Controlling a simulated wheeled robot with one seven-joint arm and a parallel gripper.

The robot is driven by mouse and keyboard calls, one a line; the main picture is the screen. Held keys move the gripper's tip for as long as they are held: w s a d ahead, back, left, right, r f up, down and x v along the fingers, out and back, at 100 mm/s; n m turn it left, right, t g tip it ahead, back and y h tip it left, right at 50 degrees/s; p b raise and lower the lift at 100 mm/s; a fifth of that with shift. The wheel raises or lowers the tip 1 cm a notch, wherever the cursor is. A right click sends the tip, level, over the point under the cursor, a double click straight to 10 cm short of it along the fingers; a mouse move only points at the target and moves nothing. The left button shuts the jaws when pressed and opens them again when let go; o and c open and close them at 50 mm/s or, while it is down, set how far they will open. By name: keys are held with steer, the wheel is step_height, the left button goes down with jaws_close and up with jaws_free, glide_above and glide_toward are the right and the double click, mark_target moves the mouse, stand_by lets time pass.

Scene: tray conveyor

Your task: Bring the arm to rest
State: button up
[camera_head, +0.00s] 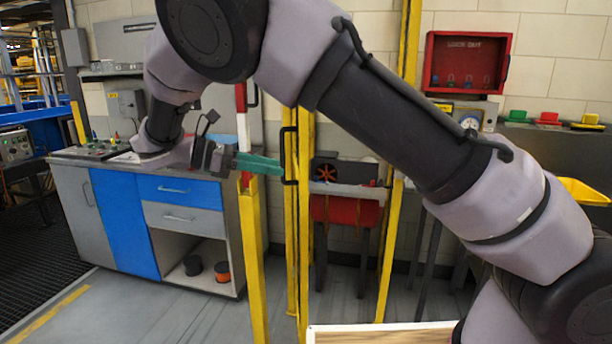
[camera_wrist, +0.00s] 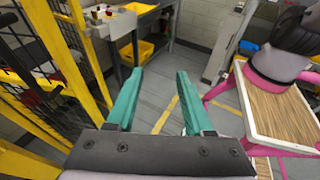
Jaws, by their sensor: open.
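My arm stretches across the head view from the lower right to the upper left, and its end bends down towards the left. My gripper (camera_head: 262,164) has green fingers that point right, in front of the yellow posts. In the wrist view my gripper (camera_wrist: 160,92) shows its two green fingers well apart, with nothing between them but floor further off. The gripper is open and empty. I cannot tell from the head view whether the fingers touch the posts.
A cabinet with blue panels (camera_head: 124,222) stands at the left. Yellow posts (camera_head: 256,262) stand mid-view. A red lockout box (camera_head: 467,62) hangs on the wall. A wood-topped tray (camera_wrist: 278,107) on a pink frame is right in the wrist view; yellow mesh fencing (camera_wrist: 50,60) is left.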

steer(key=w+d+r+m+g+y, duration=0.1)
steer(key=d+r+m+g+y, duration=0.3)
steer(key=d, duration=0.7)
steer(key=w+d+r+m+g+y, duration=0.15)
steer(key=d+m+y, duration=0.4)
steer(key=d, duration=0.55)
steer(key=s+d+r+m+t+y, duration=0.7)
steer(key=s+d+m+t, duration=0.2)
steer(key=m, duration=0.6)
steer(key=s+d, duration=0.2)
steer(key=s, duration=0.1)
steer(key=shift+s+r, duration=0.3)
